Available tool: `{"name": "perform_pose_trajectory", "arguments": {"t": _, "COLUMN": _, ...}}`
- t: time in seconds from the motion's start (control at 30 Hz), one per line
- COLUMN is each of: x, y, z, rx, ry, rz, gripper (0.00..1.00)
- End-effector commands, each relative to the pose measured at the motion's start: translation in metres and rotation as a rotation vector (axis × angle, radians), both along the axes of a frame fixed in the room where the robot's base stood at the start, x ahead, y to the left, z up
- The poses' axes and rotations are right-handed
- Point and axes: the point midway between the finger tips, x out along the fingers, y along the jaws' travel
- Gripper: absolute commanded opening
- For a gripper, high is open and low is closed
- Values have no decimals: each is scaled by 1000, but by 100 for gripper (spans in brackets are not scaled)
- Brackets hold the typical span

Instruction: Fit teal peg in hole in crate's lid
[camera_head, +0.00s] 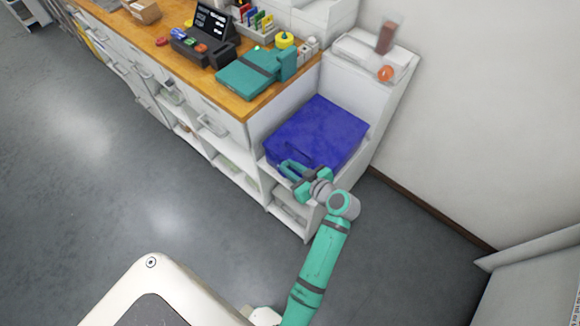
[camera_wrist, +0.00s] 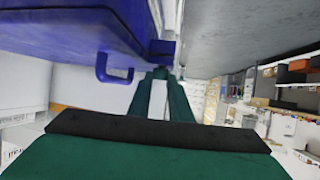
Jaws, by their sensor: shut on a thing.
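A blue lidded box (camera_head: 318,132), which I take for the crate, sits on a low white shelf beside the counter. Its blue loop handle (camera_wrist: 115,72) and underside edge show in the wrist view. My gripper (camera_head: 295,172) is at the box's near front side. In the wrist view my gripper (camera_wrist: 160,76) has its fingertips together at a small blue block (camera_wrist: 162,52) beside the box, and seems shut on it. I cannot tell whether the block joins the box. I cannot make out a teal peg or a hole in the lid.
A teal case with a dark band (camera_head: 248,74) lies on the wooden counter (camera_head: 190,70), near a black device (camera_head: 205,38). An orange ball (camera_head: 385,73) and a brown cup (camera_head: 387,38) stand behind the box. The grey floor (camera_head: 90,190) is clear.

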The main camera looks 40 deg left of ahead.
Motion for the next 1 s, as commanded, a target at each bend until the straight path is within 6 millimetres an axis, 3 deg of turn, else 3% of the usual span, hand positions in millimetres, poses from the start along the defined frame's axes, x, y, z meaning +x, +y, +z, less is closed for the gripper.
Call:
{"name": "perform_pose_trajectory", "arguments": {"t": 0.33, "x": 0, "y": 0, "z": 0, "rx": 0, "ry": 0, "rz": 0, "gripper": 0}}
{"name": "perform_pose_trajectory", "arguments": {"t": 0.37, "x": 0, "y": 0, "z": 0, "rx": 0, "ry": 0, "rz": 0, "gripper": 25}}
{"name": "perform_pose_trajectory", "arguments": {"t": 0.43, "x": 0, "y": 0, "z": 0, "rx": 0, "ry": 0, "rz": 0, "gripper": 40}}
{"name": "perform_pose_trajectory", "arguments": {"t": 1.0, "x": 0, "y": 0, "z": 0, "rx": 0, "ry": 0, "rz": 0, "gripper": 40}}
